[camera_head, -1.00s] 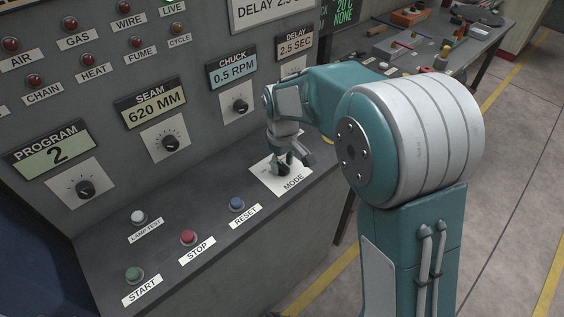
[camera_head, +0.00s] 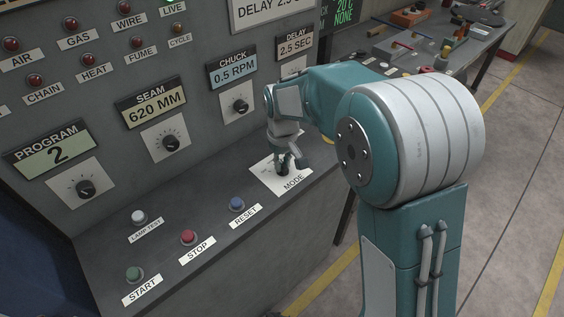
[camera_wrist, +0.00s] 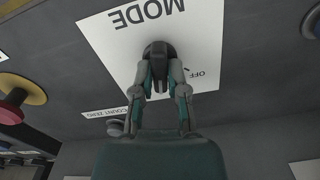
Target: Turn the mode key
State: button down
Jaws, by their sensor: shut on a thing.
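The mode key (camera_wrist: 158,52) is a dark knob on a white plate (camera_head: 266,178) marked MODE, set on the sloped console ledge. In the wrist view the plate (camera_wrist: 205,42) also carries the word OFF, partly covered. My gripper (camera_head: 285,168) reaches down onto the key from above. In the wrist view its two fingers (camera_wrist: 159,75) are shut on the key, one on each side. The fingers hide part of the key and of the plate's markings.
On the same ledge are the blue RESET (camera_head: 237,204), red STOP (camera_head: 188,237), green START (camera_head: 134,273) and white LAMP TEST (camera_head: 139,217) buttons. Knobs for program, seam and chuck stand on the upright panel behind. A bench (camera_head: 480,48) with tools stands at the back right.

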jog(key=m, duration=0.6)
jog(key=shift+f, duration=0.1)
jog(key=shift+m, duration=0.4)
jog(key=c, duration=0.7)
grip_release()
jog(key=shift+o, duration=0.2)
jog(key=shift+a, duration=0.1)
notch_tip(320, 180, up, 12)
